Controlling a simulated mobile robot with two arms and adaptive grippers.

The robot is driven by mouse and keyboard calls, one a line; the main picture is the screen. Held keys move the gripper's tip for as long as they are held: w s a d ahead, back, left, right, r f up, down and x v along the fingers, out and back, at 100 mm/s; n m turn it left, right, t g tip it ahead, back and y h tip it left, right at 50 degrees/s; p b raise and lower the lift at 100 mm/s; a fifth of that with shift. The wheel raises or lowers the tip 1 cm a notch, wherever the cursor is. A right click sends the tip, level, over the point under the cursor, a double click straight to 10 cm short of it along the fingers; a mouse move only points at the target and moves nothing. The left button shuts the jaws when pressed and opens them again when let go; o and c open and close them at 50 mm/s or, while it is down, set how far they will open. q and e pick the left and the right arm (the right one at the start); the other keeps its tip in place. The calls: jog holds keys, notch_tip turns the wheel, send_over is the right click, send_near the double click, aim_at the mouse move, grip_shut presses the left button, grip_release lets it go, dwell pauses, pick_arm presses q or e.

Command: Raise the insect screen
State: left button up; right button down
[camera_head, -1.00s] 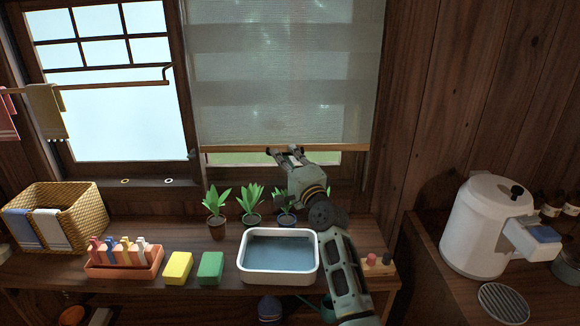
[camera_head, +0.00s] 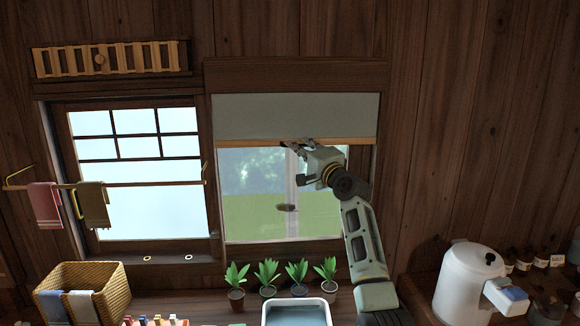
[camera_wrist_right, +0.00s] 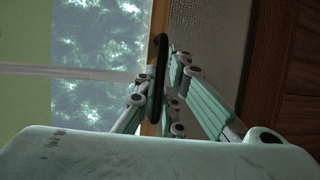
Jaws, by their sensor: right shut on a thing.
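The insect screen (camera_head: 290,116) is a pale sheet covering the upper part of the right window, with a wooden bar (camera_head: 236,143) along its lower edge. Below the bar the window pane (camera_head: 250,190) is uncovered. My right gripper (camera_head: 298,148) is at the middle of the bar. In the right wrist view the gripper (camera_wrist_right: 160,85) is shut on a dark handle (camera_wrist_right: 157,70) beside the wooden bar, with the screen mesh (camera_wrist_right: 208,40) next to it. My left gripper is not in view.
Below the window stand several potted plants (camera_head: 268,280) and a white basin (camera_head: 296,312). A wicker basket (camera_head: 100,292) is at the left, under towels on a rail (camera_head: 130,185). A white urn (camera_head: 468,282) stands at the right.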

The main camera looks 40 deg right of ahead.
aim_at(292, 130)
notch_tip(292, 130, up, 3)
jog(key=shift+p, duration=0.35)
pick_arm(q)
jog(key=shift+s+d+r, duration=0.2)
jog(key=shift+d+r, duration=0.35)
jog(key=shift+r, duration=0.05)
pick_arm(e)
jog(key=shift+r, duration=0.1)
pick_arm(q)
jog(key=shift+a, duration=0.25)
pick_arm(e)
jog(key=c, duration=1.9)
grip_release()
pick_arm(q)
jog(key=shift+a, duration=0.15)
pick_arm(e)
jog(key=shift+o, duration=0.2)
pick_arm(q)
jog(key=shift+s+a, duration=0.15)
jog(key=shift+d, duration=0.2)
pick_arm(e)
jog(key=v, duration=1.2)
